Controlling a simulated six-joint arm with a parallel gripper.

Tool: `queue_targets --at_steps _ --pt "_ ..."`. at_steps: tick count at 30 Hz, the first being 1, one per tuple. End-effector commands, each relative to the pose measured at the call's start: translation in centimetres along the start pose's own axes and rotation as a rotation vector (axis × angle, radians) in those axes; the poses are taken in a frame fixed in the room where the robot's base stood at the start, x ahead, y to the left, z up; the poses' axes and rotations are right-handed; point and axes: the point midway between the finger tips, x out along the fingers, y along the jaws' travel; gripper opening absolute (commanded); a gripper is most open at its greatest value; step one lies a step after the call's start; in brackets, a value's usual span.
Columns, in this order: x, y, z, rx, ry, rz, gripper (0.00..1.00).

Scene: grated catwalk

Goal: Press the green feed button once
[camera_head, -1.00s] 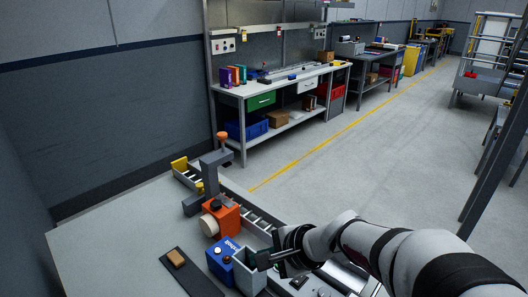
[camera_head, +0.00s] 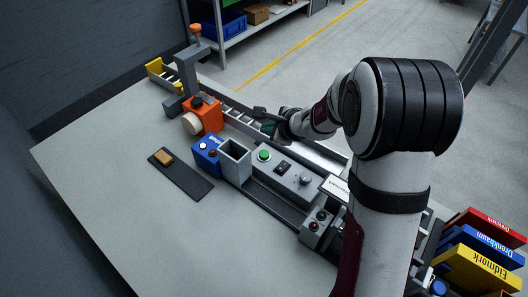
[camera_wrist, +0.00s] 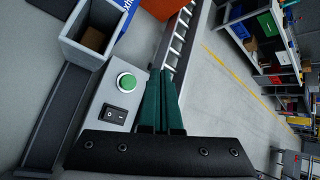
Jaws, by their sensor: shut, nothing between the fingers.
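The green feed button (camera_head: 264,155) sits on the top face of a grey control box (camera_head: 285,172), beside a black rocker switch (camera_head: 283,168). In the wrist view the green button (camera_wrist: 126,82) has a pale ring and lies just left of my fingers. My gripper (camera_head: 265,120) is shut and empty, beyond the button on the conveyor side in the head view. In the wrist view my gripper (camera_wrist: 161,72) shows two dark green fingers pressed together. The fingertips are apart from the button.
A grey open bin (camera_head: 235,161) and a blue box (camera_head: 206,153) stand left of the control box. An orange unit (camera_head: 203,119) and grey post stand behind. A dark strip (camera_head: 185,180) holds a tan block (camera_head: 163,157). The table's left part is clear.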

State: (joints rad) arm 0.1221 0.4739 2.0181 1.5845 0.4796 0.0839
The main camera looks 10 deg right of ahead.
Motion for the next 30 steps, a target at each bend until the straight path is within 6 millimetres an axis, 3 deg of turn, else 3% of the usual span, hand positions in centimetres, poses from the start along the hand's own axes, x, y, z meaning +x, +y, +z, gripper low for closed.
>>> queue_targets --at_steps 15,30 --pt "4.6 3.5 -3.5 -0.001 0.002 0.001 0.00" --pt "5.0 3.7 -3.7 -0.002 0.002 -0.001 0.00"
